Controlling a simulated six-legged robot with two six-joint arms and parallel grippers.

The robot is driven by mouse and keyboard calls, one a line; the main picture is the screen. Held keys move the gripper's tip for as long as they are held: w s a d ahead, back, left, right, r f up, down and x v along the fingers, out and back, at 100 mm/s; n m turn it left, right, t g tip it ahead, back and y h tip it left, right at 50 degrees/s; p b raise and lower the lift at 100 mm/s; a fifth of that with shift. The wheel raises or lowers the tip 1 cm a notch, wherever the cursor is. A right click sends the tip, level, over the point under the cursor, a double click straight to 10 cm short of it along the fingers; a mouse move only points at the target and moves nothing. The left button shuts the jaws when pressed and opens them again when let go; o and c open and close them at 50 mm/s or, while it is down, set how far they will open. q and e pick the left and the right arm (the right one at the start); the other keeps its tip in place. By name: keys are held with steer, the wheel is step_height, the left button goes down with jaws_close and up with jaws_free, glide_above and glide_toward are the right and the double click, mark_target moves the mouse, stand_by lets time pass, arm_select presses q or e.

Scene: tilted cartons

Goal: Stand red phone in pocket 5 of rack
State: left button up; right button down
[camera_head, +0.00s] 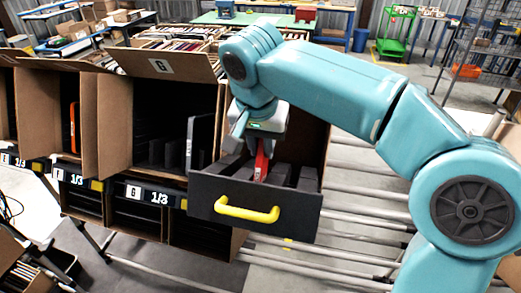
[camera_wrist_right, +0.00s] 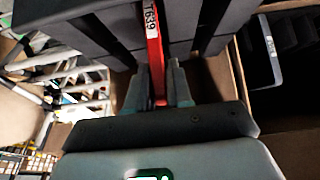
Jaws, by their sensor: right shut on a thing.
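My right gripper (camera_head: 258,138) reaches down over a pulled-out dark drawer. Its fingers (camera_wrist_right: 157,88) are shut on the narrow red phone (camera_head: 262,164), which is held upright on edge. In the right wrist view the red phone (camera_wrist_right: 155,45) carries a white label and lies between dark blocks. The dark rack (camera_wrist_right: 205,25) with its dividers fills the drawer (camera_head: 225,203). The phone's lower part is hidden, so I cannot tell how deep it sits or which pocket number it is at. My left gripper is not in view.
The drawer has a yellow handle (camera_head: 247,210). Open cardboard cartons (camera_head: 143,112) stand to its left, one holding a grey upright slab (camera_head: 197,140). An orange item (camera_head: 74,127) stands in a carton further left. Metal rollers (camera_head: 360,205) lie to the right.

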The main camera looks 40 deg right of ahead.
steer(key=shift+w+d+r, duration=0.1)
steer(key=shift+w+r, duration=0.05)
steer(key=shift+r, duration=0.25)
steer(key=shift+w+d+r, duration=0.1)
steer(key=shift+w+r, duration=0.05)
steer(key=shift+r, duration=0.25)
steer(key=shift+w+d+r, duration=0.25)
steer(key=shift+d+r, duration=0.15)
steer(key=shift+r, duration=0.3)
steer(key=shift+w+d+r, duration=0.2)
steer(key=shift+d+r, duration=0.05)
steer(key=shift+r, duration=0.4)
steer(key=shift+w+d+r, duration=0.2)
steer(key=shift+w+r, duration=0.05)
steer(key=shift+r, duration=0.45)
steer(key=shift+w+d+r, duration=0.2)
steer(key=shift+d+r, duration=0.05)
steer(key=shift+r, duration=0.4)
